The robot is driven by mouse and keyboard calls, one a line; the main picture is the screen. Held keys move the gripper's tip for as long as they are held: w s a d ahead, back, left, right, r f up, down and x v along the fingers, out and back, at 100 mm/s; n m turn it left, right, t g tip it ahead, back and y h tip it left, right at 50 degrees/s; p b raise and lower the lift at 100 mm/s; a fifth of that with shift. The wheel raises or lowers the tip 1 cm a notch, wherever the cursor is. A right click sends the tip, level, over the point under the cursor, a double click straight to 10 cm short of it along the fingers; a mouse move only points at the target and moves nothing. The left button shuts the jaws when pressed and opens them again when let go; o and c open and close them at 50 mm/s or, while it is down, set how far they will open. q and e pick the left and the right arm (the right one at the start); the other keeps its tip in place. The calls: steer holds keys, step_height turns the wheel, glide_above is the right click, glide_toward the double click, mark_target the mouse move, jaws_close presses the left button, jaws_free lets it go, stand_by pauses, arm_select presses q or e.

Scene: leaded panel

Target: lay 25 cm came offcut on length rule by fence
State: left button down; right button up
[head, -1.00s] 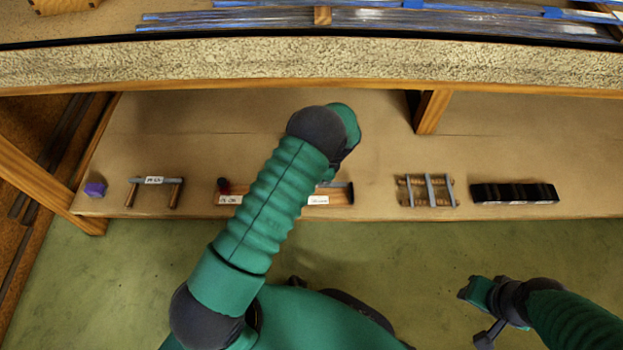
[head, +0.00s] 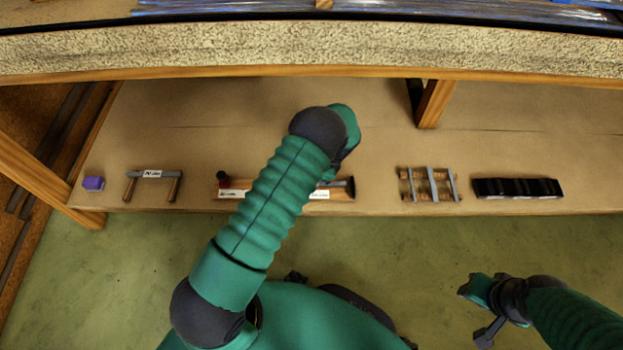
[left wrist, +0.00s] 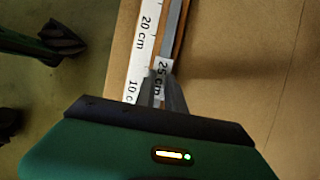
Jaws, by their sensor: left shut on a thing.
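The length rule (head: 232,194) is a wooden strip with white labels on the lower shelf, partly hidden behind my left arm in the head view. Its white scale (left wrist: 140,45) shows 20 cm and part of a 10 cm mark in the left wrist view. My left gripper (left wrist: 161,92) is shut on the grey came offcut (left wrist: 173,30), around its 25 cm label. The offcut runs along the rule, beside the scale; I cannot tell whether it touches down. A fence is not clearly seen. My right gripper (head: 478,290) is over the floor, its fingers unclear.
On the shelf, a purple block (head: 93,183) and a two-legged stand with a labelled grey bar (head: 153,174) are left of the rule. A rack with grey bars (head: 429,184) and a black tray (head: 517,188) are to the right. A wooden post (head: 434,103) stands behind.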

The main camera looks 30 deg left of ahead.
arm_select(q)
steer(key=c, duration=1.3)
jaws_free()
steer(key=shift+c, duration=0.2)
